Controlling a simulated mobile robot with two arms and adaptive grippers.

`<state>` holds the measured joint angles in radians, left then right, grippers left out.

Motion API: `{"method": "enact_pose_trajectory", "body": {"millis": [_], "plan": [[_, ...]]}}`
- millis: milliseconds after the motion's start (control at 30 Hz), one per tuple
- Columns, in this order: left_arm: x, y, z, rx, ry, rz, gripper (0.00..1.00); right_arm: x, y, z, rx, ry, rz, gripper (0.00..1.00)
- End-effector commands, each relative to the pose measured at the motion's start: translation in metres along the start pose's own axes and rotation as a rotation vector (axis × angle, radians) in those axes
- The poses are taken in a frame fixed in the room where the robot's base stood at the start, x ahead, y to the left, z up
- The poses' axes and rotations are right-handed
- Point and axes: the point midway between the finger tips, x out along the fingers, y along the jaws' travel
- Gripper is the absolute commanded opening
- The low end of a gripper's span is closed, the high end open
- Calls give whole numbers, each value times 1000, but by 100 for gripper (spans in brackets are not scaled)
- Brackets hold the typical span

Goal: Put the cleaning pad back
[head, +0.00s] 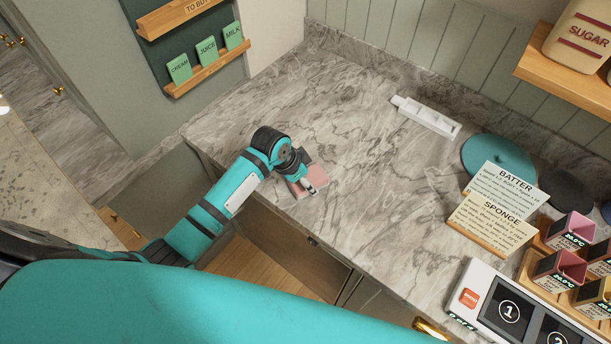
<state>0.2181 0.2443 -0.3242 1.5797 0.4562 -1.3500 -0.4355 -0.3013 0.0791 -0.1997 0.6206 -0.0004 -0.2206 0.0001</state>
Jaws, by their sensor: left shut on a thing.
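A pink cleaning pad (318,176) is at the front edge of the marble counter, left of the picture's middle. My left gripper (311,187) is over it and shut on it. The gripper covers part of the pad. I cannot tell whether the pad touches the counter or is held just above it. A white narrow holder (425,118) lies at the back of the counter near the wall. My right gripper is not in view.
Recipe cards (493,212), a teal round lid (499,155), small coloured containers (566,232) and a white device with numbered screens (472,303) stand at the right. A shelf with a sugar jar (583,40) is above. The marble counter's middle (375,180) is clear.

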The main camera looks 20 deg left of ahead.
Motion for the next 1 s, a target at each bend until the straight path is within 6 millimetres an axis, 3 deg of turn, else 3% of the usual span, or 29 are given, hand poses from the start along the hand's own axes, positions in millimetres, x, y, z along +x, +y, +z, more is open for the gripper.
{"method": "enact_pose_trajectory", "body": {"millis": [400,433,600,1000], "plan": [[9,0,4,1,1,-2,35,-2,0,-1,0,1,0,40],[9,0,4,1,2,-2,62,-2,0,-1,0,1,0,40],[8,0,3,1,2,-2,84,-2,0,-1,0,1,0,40],[1,-1,2,2,4,-4,84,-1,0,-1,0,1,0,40]]}}
